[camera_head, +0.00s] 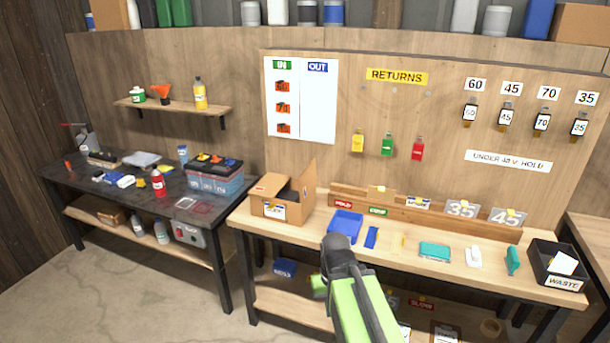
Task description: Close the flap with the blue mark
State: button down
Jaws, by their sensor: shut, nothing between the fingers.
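An open cardboard box (293,212) stands at the left end of the middle bench. One flap (309,180) stands up at its right side. Another flap (266,186) leans outward at the left and bears a small orange-red mark. A white label with some blue on it is on the front wall. I cannot make out a blue mark on any flap for certain. The inside of the box looks dark. My gripper (338,243) is at the end of my green arm, in front of the bench and right of the box, apart from it. It is shut and empty.
A blue tray (345,226) lies right of the box, partly behind my gripper. A wooden rack (400,212) with cards runs along the back. A black waste bin (556,270) stands at the right end. The left bench (110,197) holds bottles and a toolbox.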

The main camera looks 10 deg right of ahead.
aim_at(308, 179)
jog(key=u, duration=0.65)
jog(key=i, duration=1.35)
jog(key=u, duration=0.8)
